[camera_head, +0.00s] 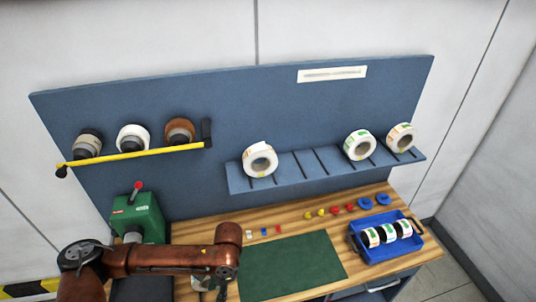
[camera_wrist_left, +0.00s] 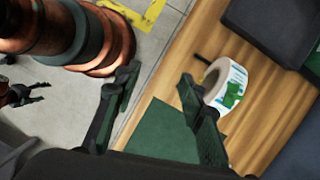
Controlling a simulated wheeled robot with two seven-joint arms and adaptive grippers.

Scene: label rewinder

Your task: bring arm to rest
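My left gripper (camera_head: 222,288) hangs low over the front left of the bench in the head view, partly hidden by its own arm. In the left wrist view its two fingers (camera_wrist_left: 158,78) stand apart with nothing between them. A white label roll with green print (camera_wrist_left: 231,88) is on the wooden bench top, beside the right-hand finger; whether they touch is not clear. A small dark gripper, my right one (camera_wrist_left: 28,95), shows at the left edge of the wrist view, its fingers apart. It is not in the head view.
A green machine (camera_head: 137,218) stands behind my left arm. A green mat (camera_head: 290,267) lies mid-bench. A blue tray (camera_head: 413,246) holds white rolls at right. More rolls sit on the shelf (camera_head: 290,168) and the yellow-edged rack (camera_head: 130,155).

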